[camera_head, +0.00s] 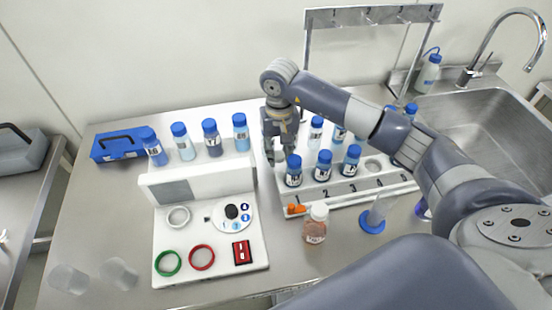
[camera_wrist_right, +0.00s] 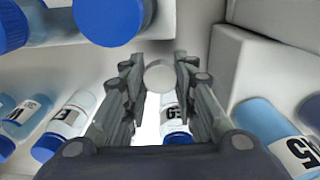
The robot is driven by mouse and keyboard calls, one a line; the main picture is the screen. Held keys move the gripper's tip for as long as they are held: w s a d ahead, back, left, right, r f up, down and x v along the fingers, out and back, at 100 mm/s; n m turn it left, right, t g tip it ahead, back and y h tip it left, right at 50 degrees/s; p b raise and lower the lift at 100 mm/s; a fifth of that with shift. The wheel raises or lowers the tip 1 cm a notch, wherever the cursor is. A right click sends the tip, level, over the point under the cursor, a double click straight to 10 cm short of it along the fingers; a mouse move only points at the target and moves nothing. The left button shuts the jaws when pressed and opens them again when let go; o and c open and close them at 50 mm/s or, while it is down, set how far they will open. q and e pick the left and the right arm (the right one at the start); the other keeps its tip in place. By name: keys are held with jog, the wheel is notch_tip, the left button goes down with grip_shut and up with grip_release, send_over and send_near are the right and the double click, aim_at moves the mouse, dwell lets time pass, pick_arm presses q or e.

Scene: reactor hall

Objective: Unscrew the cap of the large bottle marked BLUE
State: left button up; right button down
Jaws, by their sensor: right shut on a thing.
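I cannot read BLUE on any label. My right gripper (camera_head: 278,152) points down at the left end of the bottle rack, right of that row. In the wrist view its fingers (camera_wrist_right: 158,80) are closed around a pale round piece (camera_wrist_right: 158,77); I cannot tell what it is. A large blue-capped bottle (camera_wrist_right: 110,18) is close beside the fingers. My left gripper is not in view.
The rack (camera_head: 350,197) holds several smaller blue-capped bottles close to my gripper. A white panel station (camera_head: 225,262) with rings stands in front. A pinkish bottle (camera_head: 316,228) and a blue case (camera_head: 117,146) stand on the table.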

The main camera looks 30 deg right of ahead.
aim_at(279, 156)
jog(key=shift+f, duration=0.3)
notch_tip(279, 156, down, 3)
jog(key=shift+f+p, duration=0.1)
jog(key=shift+p, duration=0.55)
jog(key=shift+f, duration=0.15)
jog(key=shift+f+b, duration=0.2)
jog(key=shift+b, duration=0.2)
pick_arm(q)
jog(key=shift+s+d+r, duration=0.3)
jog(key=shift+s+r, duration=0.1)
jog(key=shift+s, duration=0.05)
pick_arm(e)
jog(key=c, duration=1.3)
grip_release()
jog(key=shift+r, duration=0.1)
